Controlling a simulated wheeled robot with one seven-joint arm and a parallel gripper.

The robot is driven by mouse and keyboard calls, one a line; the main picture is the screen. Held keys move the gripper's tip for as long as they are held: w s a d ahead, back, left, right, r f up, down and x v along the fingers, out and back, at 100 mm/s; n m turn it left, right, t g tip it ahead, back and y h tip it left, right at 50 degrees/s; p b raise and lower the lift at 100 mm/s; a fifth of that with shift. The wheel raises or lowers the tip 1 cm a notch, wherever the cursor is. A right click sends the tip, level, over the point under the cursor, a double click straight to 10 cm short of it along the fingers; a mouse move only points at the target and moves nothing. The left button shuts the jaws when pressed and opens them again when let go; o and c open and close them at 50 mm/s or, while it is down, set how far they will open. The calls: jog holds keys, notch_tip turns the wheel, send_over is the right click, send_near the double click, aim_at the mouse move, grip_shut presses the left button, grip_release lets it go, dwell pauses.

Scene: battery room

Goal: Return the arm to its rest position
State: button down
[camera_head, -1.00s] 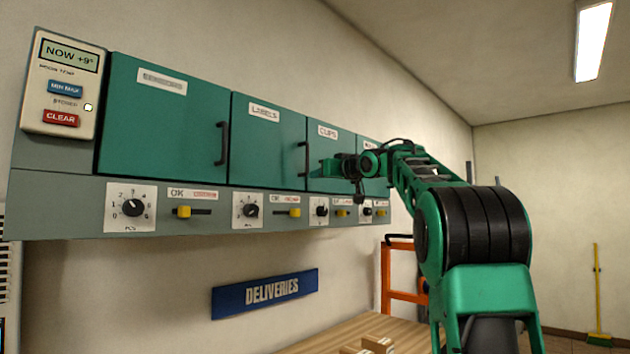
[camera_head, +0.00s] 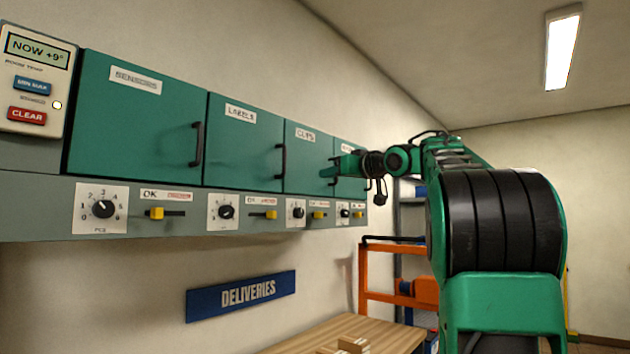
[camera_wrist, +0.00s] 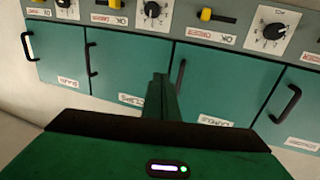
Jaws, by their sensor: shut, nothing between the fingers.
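My arm is stretched out in the head view toward the row of teal wall cabinets (camera_head: 140,115). My gripper (camera_head: 328,171) is at its far end, in front of the CLIPS door (camera_head: 305,150). In the wrist view my gripper (camera_wrist: 160,85) shows as a narrow closed pair of fingers pointing at the cabinet fronts, with nothing between them. The cabinets appear upside down there. I cannot tell from the views whether the fingertips touch a door. All the visible doors look closed.
Below the doors runs a grey panel (camera_head: 150,232) with dials and yellow sliders. A blue DELIVERIES sign (camera_head: 241,295) hangs beneath. A wooden table (camera_head: 385,330) with small blocks (camera_head: 352,344) stands below. An orange frame (camera_head: 375,270) stands behind my arm.

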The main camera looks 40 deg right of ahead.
jog(key=shift+s+d, duration=0.1)
jog(key=shift+s, duration=0.25)
jog(key=s+a+f+m+g+h, duration=0.1)
jog(key=s+a+f+m+g, duration=0.2)
jog(key=f, duration=0.8)
jog(key=s+f+g, duration=0.3)
jog(key=s+f, duration=0.1)
jog(key=f, duration=0.8)
jog(key=s+a+f+m+g+h, duration=0.1)
jog(key=s+a+f+m+g, duration=0.2)
jog(key=f, duration=0.8)
jog(key=s+a+f+g+y, duration=0.1)
jog(key=s+a+f+g, duration=0.3)
jog(key=s+f, duration=0.7)
jog(key=s+a+f+g, duration=0.5)
jog(key=s+f, duration=0.7)
jog(key=s, duration=0.5)
jog(key=shift+s+a+f+m+y, duration=0.15)
jog(key=shift+a+f+m+y, duration=0.15)
jog(key=shift+a+y, duration=0.15)
